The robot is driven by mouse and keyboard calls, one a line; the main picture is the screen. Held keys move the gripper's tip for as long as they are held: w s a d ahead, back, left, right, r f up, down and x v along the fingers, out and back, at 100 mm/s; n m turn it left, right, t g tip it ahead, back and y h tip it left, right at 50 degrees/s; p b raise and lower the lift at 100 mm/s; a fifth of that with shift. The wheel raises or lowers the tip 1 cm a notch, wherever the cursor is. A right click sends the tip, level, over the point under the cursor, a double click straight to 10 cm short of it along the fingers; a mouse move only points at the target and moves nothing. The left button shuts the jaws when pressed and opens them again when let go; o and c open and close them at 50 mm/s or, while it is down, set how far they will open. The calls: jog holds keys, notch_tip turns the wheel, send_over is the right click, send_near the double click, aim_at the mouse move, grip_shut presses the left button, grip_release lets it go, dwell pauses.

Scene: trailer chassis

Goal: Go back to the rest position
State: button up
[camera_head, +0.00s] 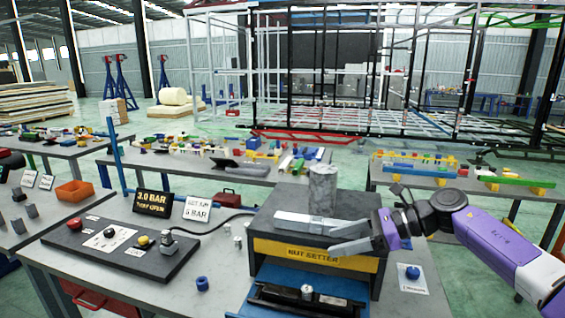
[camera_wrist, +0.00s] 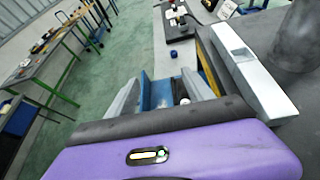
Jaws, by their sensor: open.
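My gripper (camera_head: 352,246) is at the right front of the dark nut setter box (camera_head: 262,222) in the head view, beside its upper edge. One pale finger shows clearly there. In the wrist view my gripper (camera_wrist: 160,86) has its two grey fingers spread apart, with nothing held between them. Beyond the fingers lies a blue tray (camera_wrist: 147,95) with a dark part in it. My purple arm reaches in from the right of the head view.
A silver bar (camera_head: 300,221) and a grey cylinder (camera_head: 322,188) rest on the box. The blue tray (camera_head: 262,275) holds a black tool below the yellow label. A black control board (camera_head: 120,245) and a blue cap (camera_head: 202,284) are to the left. A white card (camera_head: 412,279) lies at right.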

jog(key=s+a+r+m+t+y+b, duration=0.1)
jog(key=s+a+m+y, duration=0.25)
jog(key=a, duration=0.45)
jog(key=s+a+r+m+t+y+b, duration=0.15)
jog(key=a+m+y, duration=0.25)
jog(key=a, duration=0.4)
jog(key=s+r+m+t+y+b, duration=0.1)
jog(key=s+m+t+y+b, duration=0.1)
jog(key=s+m+t, duration=0.75)
jog(key=s+d+f+m+t+h+b, duration=0.1)
jog(key=s+d+f+m+t+h, duration=0.2)
jog(key=s+d+f+m+h, duration=0.55)
jog(key=s+d+f+m+t+h+b, duration=0.15)
jog(key=m+h, duration=0.45)
jog(key=m, duration=0.7)
jog(key=s+d+f+m+t+h+b, duration=0.2)
jog(key=s+d+f+m+t+h, duration=0.15)
jog(key=f+m+h, duration=0.55)
jog(key=s+d+f+m+g+b, duration=0.1)
jog(key=s+f, duration=0.3)
jog(key=s, duration=0.4)
jog(key=s+d+f+m+g+b, duration=0.1)
jog(key=s+d+f+g+b, duration=0.1)
jog(key=s, duration=0.7)
jog(key=s+d+f+m+g+y+b, duration=0.1)
jog(key=s+d+f+g+b, duration=0.1)
jog(key=s+d+f+g, duration=0.3)
jog(key=s, duration=0.4)
jog(key=shift+s+f+b, duration=0.25)
jog(key=shift+f+b, duration=0.1)
